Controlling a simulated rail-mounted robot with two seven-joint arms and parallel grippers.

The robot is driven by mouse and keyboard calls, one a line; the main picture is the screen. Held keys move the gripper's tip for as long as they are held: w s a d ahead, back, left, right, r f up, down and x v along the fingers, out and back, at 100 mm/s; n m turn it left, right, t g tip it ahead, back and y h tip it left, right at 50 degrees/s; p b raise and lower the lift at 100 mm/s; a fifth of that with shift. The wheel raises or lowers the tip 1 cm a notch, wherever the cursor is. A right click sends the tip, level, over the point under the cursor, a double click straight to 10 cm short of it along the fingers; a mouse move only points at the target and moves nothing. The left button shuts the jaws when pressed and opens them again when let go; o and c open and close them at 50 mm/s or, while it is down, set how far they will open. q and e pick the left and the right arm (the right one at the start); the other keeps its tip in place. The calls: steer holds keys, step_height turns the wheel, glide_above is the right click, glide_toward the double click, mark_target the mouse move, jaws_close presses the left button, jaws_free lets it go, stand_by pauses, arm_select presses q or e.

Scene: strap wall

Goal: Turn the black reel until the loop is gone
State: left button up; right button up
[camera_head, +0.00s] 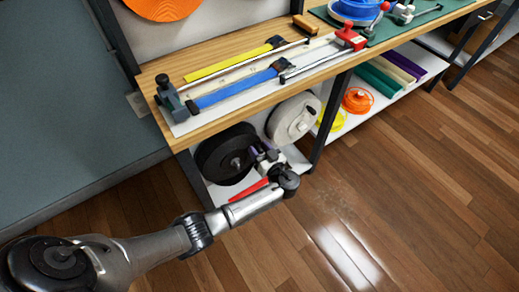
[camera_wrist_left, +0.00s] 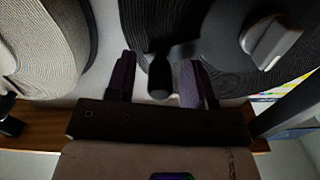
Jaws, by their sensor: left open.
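The black reel (camera_head: 210,157) stands upright on the lower shelf under the bench, with a grey hub at its middle. In the left wrist view the black reel (camera_wrist_left: 222,50) fills the upper right, with its pale hub (camera_wrist_left: 270,40). My left gripper (camera_head: 262,154) is in front of the reel's right side. In the wrist view its two purple-padded fingers (camera_wrist_left: 158,66) are apart, with a dark rounded peg (camera_wrist_left: 158,88) between them. I cannot tell whether they touch it. I make out no loop of strap; the arm and gripper hide part of the reel.
A white reel (camera_head: 293,118) stands close on the right. A red piece (camera_head: 248,190) lies low beside my forearm. A dark table leg (camera_head: 328,120) rises right of the white reel. Above, the bench (camera_head: 165,68) holds blue and yellow straps. The wooden floor in front is clear.

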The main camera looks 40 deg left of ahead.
arm_select(q)
steer(key=shift+c, duration=0.2)
jaws_close()
steer(key=shift+a+f, duration=0.1)
